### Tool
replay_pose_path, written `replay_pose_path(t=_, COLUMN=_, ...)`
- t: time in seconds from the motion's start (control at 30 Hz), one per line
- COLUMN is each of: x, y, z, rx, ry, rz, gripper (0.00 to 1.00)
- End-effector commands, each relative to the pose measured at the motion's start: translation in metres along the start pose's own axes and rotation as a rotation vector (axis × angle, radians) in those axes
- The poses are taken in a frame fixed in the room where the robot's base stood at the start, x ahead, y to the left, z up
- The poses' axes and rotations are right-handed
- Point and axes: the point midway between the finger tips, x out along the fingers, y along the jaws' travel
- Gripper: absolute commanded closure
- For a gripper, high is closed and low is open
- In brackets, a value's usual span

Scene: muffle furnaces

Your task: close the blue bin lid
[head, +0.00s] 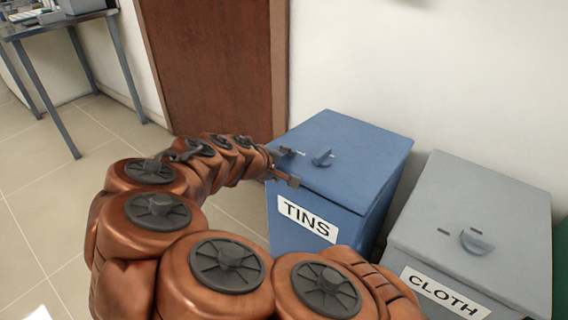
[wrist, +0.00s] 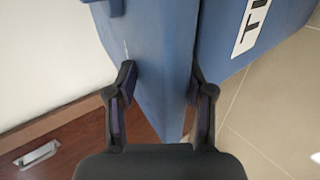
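The blue bin (head: 300,240) stands against the wall with a white TINS label on its front. My gripper (head: 288,167) is at the lid's left front corner. In the wrist view, my gripper (wrist: 163,68) has its fingers apart, with the corner of the blue lid (wrist: 150,40) showing between them. I cannot tell whether either finger touches it. The bin's front (wrist: 250,40) shows at the right.
A grey CLOTH bin (head: 470,235) stands close on the right, its lid down. A brown door (head: 215,65) is behind my arm. A table (head: 60,25) with equipment stands at the back left. The tiled floor on the left is clear.

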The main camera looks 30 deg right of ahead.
Motion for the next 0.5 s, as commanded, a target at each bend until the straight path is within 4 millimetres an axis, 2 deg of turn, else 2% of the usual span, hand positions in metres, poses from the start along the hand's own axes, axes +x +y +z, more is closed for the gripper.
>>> replay_pose_path(t=0.27, x=-0.007, y=0.001, z=-0.001, rx=-0.001, ry=0.002, rz=0.002, gripper=0.5)
replay_pose_path(t=0.5, x=-0.046, y=0.001, z=-0.002, rx=-0.002, ry=0.006, rz=0.002, gripper=0.5)
